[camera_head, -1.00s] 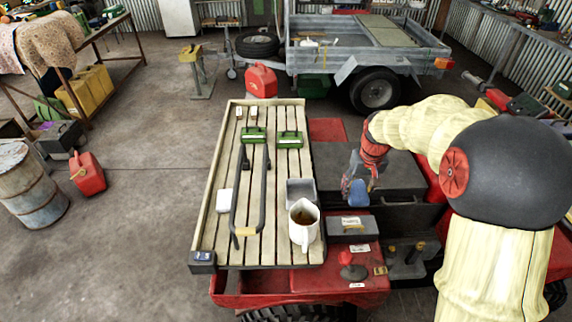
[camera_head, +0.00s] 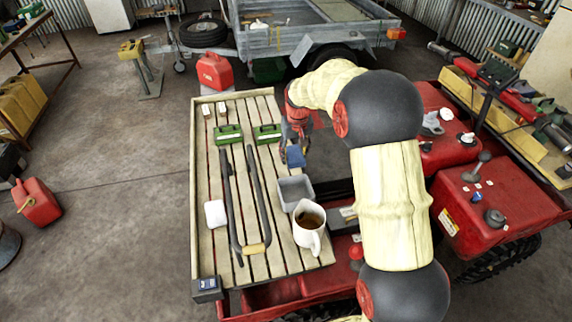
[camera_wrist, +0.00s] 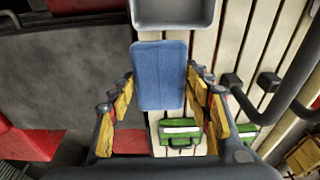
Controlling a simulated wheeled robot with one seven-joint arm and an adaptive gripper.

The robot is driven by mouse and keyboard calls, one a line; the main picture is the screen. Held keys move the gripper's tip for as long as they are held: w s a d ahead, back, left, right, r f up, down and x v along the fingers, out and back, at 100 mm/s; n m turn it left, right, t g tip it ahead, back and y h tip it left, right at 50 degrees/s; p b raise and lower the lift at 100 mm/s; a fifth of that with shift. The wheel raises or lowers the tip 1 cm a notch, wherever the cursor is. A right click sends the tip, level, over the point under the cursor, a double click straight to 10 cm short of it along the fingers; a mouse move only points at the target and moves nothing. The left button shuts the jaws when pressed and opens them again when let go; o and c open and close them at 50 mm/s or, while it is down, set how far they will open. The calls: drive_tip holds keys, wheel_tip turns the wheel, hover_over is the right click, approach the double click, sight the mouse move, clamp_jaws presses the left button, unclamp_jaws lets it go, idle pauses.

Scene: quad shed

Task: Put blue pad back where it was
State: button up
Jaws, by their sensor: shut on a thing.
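The blue pad (camera_wrist: 160,75) is held between the yellow-padded fingers of my gripper (camera_wrist: 160,100) in the wrist view. In the head view the blue pad (camera_head: 295,157) hangs from my gripper (camera_head: 296,138) near the right edge of the slatted wooden rack (camera_head: 197,190). A grey square tray (camera_head: 295,190) lies just in front of it on the rack, and this tray also shows at the top of the wrist view (camera_wrist: 172,25). I cannot tell how high the pad is above the slats.
On the rack are two green cases (camera_head: 229,134) (camera_head: 267,133), a white pad (camera_head: 215,214), a black bar handle (camera_head: 231,210) and a white jug of brown liquid (camera_head: 309,230). Red machinery (camera_head: 490,200) stands to the right. A red can (camera_head: 214,70) stands behind the rack.

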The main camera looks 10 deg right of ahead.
hover_over(286, 168)
drive_tip(key=f, duration=0.3)
drive_tip(key=f+b, duration=0.1)
drive_tip(key=f, duration=0.1)
drive_tip(key=shift+s+d+f, duration=0.15)
drive_tip(key=shift+s+f, duration=0.1)
drive_tip(key=shift+f, duration=0.1)
drive_tip(key=shift+w+f+b, duration=0.1)
drive_tip(key=shift+f+b, duration=0.3)
drive_tip(key=shift+f, duration=1.15)
drive_tip(key=shift+f, duration=0.1)
drive_tip(key=o, duration=1.1)
drive_tip(key=shift+c, duration=0.2)
drive_tip(key=shift+o, duration=0.2)
